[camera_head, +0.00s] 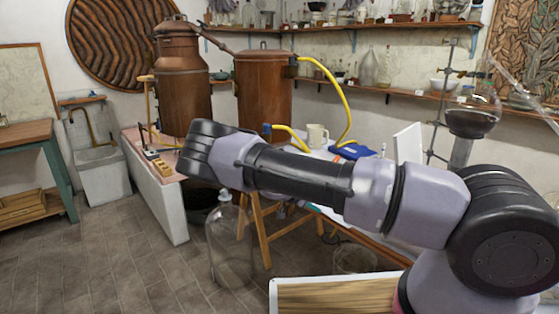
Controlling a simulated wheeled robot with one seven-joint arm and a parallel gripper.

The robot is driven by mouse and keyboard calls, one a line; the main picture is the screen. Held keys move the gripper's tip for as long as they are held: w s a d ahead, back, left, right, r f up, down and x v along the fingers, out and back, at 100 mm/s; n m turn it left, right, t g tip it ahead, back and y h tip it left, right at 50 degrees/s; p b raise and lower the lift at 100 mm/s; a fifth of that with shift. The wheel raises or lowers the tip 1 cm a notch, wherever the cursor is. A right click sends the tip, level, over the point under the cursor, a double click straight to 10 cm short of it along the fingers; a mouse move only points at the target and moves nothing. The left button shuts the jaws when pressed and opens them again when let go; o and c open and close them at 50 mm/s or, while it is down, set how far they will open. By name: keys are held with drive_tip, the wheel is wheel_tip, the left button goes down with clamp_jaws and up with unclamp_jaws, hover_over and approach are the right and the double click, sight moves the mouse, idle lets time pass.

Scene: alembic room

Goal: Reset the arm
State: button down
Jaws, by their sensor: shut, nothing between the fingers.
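My arm (300,180) reaches from the lower right across the middle of the head view. Its grey and black links run to a dark joint (207,150) at the left, in front of the copper vessels. No gripper fingers show, so my gripper is not in view. The arm hides part of the work area behind it.
A pink-topped white counter (160,205) holds a copper still (183,80); a copper tank (263,85) stands beside it. A large glass bottle (230,245) stands on the floor near a wooden stand. A wood-topped surface (335,297) is close in front. Tiled floor (120,270) is clear at left.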

drive_tip(key=s+d+r+n+g+y, duration=0.1)
drive_tip(key=s+r+y, duration=0.35)
drive_tip(key=r, duration=0.75)
drive_tip(key=s+d+r+n+y, duration=0.1)
drive_tip(key=s+d+r+y, duration=0.3)
drive_tip(key=r, duration=0.7)
drive_tip(key=s+a+r+g+y, duration=0.15)
drive_tip(key=s+r, duration=0.35)
drive_tip(key=r, duration=0.7)
drive_tip(key=s+d+r+n+t, duration=0.2)
drive_tip(key=s+r+n, duration=0.1)
drive_tip(key=s+r, duration=0.4)
drive_tip(key=s+d+r+n+t, duration=0.2)
drive_tip(key=s+r, duration=0.5)
drive_tip(key=s, duration=0.5)
drive_tip(key=shift+r+n+t+y, duration=0.15)
drive_tip(key=shift+n+t+y, duration=0.25)
drive_tip(key=shift+n+t, duration=0.3)
